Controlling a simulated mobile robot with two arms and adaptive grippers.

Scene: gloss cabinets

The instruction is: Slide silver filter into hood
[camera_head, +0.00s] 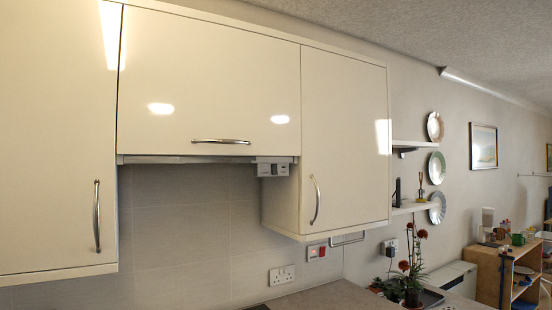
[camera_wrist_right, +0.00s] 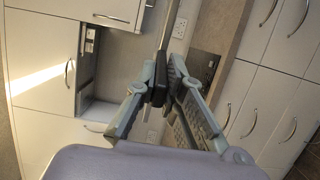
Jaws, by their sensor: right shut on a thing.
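The hood (camera_head: 205,159) is a thin silver-grey strip under the middle wall cabinet, with a small grey switch block (camera_head: 273,169) at its right end. My right gripper (camera_wrist_right: 157,82) shows in the right wrist view, its grey fingers closed on a thin grey and black thing (camera_wrist_right: 167,28) that extends toward the top of that view. I cannot tell from this narrow view whether it is the silver filter. No separate silver filter is clear in the head view. Neither gripper shows in the head view, and the underside of the hood is hidden.
Glossy cream wall cabinets flank the hood; the right one (camera_head: 345,140) hangs lower than it. A worktop (camera_head: 335,297) runs below, with a socket (camera_head: 282,275) on the tiled wall. Red flowers (camera_head: 408,265) stand farther right. The space below the hood looks clear.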

